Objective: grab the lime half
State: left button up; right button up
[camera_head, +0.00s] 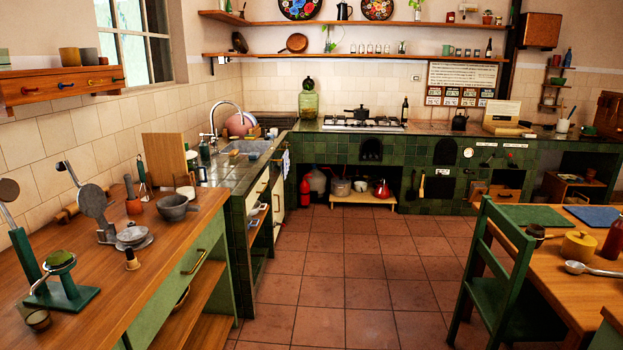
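A small round green thing (60,258) that looks like the lime half sits in the cup of a green hand press (68,297). The press stands at the near left of the wooden counter (150,290), with its long green lever (24,258) raised to the left. The thing is small, and I cannot make out its cut face. Neither of my grippers is in view.
A green chair (505,260) and table stand at the right. The tiled floor (345,270) between is clear.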

aim_at(57, 257)
jog(key=u, duration=1.35)
jog(key=i+l+u, duration=0.15)
jog(key=i+l, duration=0.05)
jog(key=l, duration=0.05)
